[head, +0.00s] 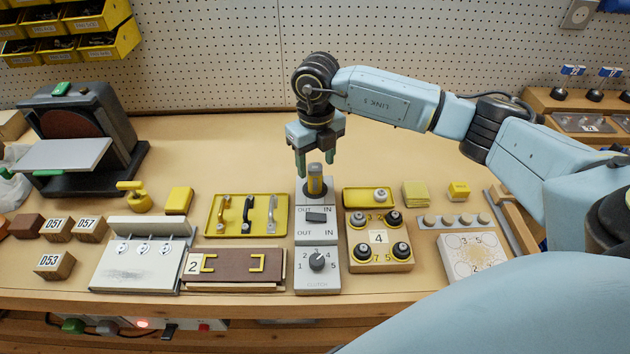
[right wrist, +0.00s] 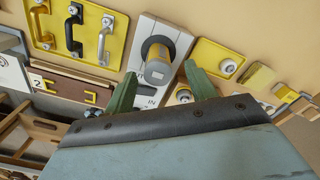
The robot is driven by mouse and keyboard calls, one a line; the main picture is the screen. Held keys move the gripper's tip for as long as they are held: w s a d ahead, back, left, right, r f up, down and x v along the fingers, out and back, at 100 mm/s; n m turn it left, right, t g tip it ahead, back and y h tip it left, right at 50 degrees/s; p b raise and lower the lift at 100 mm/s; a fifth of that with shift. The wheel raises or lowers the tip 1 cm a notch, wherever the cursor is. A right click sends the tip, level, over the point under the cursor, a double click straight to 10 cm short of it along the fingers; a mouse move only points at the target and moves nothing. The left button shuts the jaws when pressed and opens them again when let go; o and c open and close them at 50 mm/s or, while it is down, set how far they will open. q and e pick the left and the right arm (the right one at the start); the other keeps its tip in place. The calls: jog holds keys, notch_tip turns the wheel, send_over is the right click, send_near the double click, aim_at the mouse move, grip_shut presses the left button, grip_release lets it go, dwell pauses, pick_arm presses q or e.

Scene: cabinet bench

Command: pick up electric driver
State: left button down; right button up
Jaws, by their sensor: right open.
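The electric driver (head: 316,180) stands upright at the back of a light grey panel in the head view. It has a yellow body and a dark ring at its base. It also shows in the right wrist view (right wrist: 158,62), seen from above with a grey round top. My right gripper (head: 317,165) points down right at the driver's top in the head view. In the right wrist view its green fingers (right wrist: 158,85) are apart, one on each side of the driver, with gaps between. My left gripper is not in view.
The grey panel (head: 302,243) carries a rocker switch and a clutch dial. A yellow tray with handles (head: 246,215) lies to the left, and a wooden block with black knobs (head: 378,240) to the right. A sander (head: 80,140) stands back left. Bare bench lies behind the driver.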

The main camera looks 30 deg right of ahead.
notch_tip(320, 180, down, 5)
jog(key=shift+a+r, duration=0.1)
jog(key=shift+a, duration=0.05)
jog(key=shift+r, duration=0.1)
grip_shut()
notch_tip(320, 180, up, 10)
dwell(0.7)
